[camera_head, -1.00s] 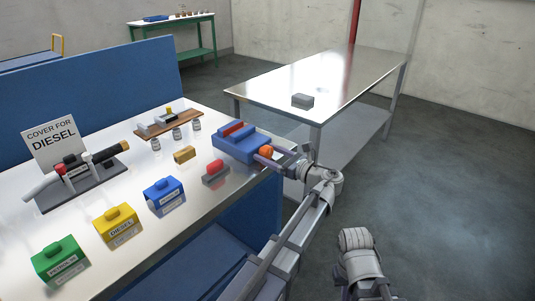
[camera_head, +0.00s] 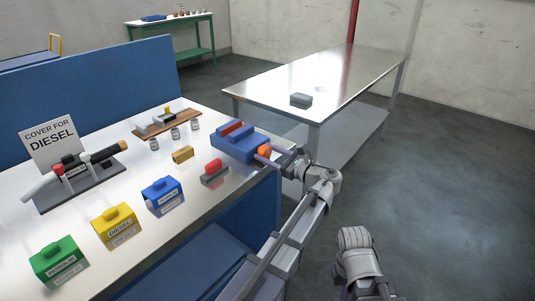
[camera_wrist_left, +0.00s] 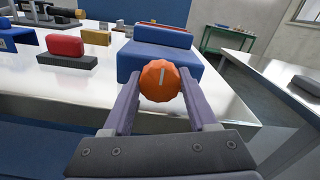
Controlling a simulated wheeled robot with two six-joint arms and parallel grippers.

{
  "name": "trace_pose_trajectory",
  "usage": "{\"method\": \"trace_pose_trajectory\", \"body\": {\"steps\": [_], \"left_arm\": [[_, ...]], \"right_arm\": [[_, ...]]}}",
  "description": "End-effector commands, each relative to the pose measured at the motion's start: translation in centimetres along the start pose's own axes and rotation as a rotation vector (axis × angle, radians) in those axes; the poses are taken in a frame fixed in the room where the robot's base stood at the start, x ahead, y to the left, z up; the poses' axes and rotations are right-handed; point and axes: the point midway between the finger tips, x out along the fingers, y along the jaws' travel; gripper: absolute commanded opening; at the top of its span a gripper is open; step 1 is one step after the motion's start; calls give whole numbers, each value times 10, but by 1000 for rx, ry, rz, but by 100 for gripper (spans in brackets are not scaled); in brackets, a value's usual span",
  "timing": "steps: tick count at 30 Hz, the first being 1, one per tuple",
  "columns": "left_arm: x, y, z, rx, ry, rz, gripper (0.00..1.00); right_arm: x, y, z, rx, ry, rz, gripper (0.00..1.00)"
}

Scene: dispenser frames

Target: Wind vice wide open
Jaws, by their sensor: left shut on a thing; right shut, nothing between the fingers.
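The blue vice (camera_head: 238,143) stands at the right end of the white bench, with a red part (camera_head: 230,129) on its top; it also shows in the left wrist view (camera_wrist_left: 160,60). An orange faceted knob (camera_wrist_left: 159,81) with a pale line mark sits on its near side and shows in the head view (camera_head: 264,151). My left gripper (camera_wrist_left: 160,92) is shut on the orange knob, one finger on each side. My right arm shows low in the head view, but its fingertips are out of the picture. How wide the vice jaws stand cannot be told clearly.
On the bench (camera_head: 200,205) are a red-topped grey block (camera_head: 214,172), a brass block (camera_head: 183,154), and blue (camera_head: 163,196), yellow (camera_head: 117,225) and green (camera_head: 59,260) covers. A steel table (camera_head: 335,75) stands behind. Floor at right is clear.

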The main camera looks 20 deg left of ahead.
Motion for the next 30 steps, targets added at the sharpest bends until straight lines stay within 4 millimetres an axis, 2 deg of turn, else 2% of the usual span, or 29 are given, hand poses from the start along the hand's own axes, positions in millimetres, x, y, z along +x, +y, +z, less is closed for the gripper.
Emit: {"method": "trace_pose_trajectory", "body": {"steps": [6, 16, 17, 24, 30], "left_arm": [[0, 0, 0, -137, 0, 0, 3], [0, 0, 0, -148, 0, 0, 3], [0, 0, 0, -148, 0, 0, 62], [0, 0, 0, -147, 0, 0, 88], [0, 0, 0, -147, 0, 0, 88]], "right_arm": [[0, 0, 0, 0, 0, 0, 0], [0, 0, 0, 0, 0, 0, 0], [0, 0, 0, 0, 0, 0, 0], [0, 0, 0, 0, 0, 0, 0], [0, 0, 0, 0, 0, 0, 0]]}}
